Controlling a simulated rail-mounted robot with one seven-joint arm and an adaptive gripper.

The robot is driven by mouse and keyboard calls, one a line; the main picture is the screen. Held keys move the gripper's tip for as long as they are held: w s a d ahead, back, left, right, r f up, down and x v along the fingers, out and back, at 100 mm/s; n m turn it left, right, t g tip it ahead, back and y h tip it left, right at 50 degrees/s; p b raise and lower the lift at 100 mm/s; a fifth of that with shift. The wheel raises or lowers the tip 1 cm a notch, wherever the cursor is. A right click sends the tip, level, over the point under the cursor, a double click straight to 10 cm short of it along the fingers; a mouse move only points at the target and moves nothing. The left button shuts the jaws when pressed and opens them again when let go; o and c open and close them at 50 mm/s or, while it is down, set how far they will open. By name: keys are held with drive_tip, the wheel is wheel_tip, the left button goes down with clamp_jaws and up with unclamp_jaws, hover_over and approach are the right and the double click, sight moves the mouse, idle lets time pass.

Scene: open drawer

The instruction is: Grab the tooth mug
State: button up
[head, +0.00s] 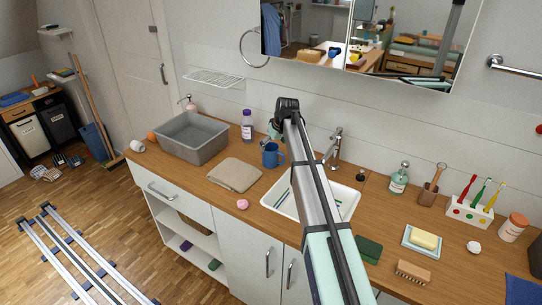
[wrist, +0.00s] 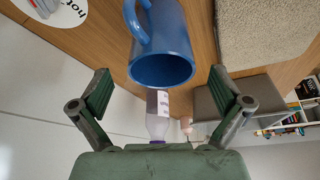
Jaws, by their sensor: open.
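The tooth mug, a blue mug with a handle, stands upright on the wooden counter just left of the sink in the head view (head: 270,155). In the wrist view the mug (wrist: 162,45) lies between the lines of the two fingers, its open rim facing the lower edge and its handle at the upper left. My gripper (wrist: 160,74) is open with nothing held. In the head view my gripper (head: 273,130) is just behind and above the mug, partly hidden by my arm. Contact with the mug cannot be told.
A folded beige cloth (head: 235,175) and grey basin (head: 192,138) lie to the left. The white sink (head: 283,196) is right of the mug, with the faucet (head: 334,148) behind it. A mirror cabinet (head: 395,60) hangs above.

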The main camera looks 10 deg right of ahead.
drive_tip(key=shift+p+x, duration=1.2)
drive_tip(key=shift+x, duration=1.75)
drive_tip(key=shift+a, duration=0.1)
drive_tip(key=c, duration=1.5)
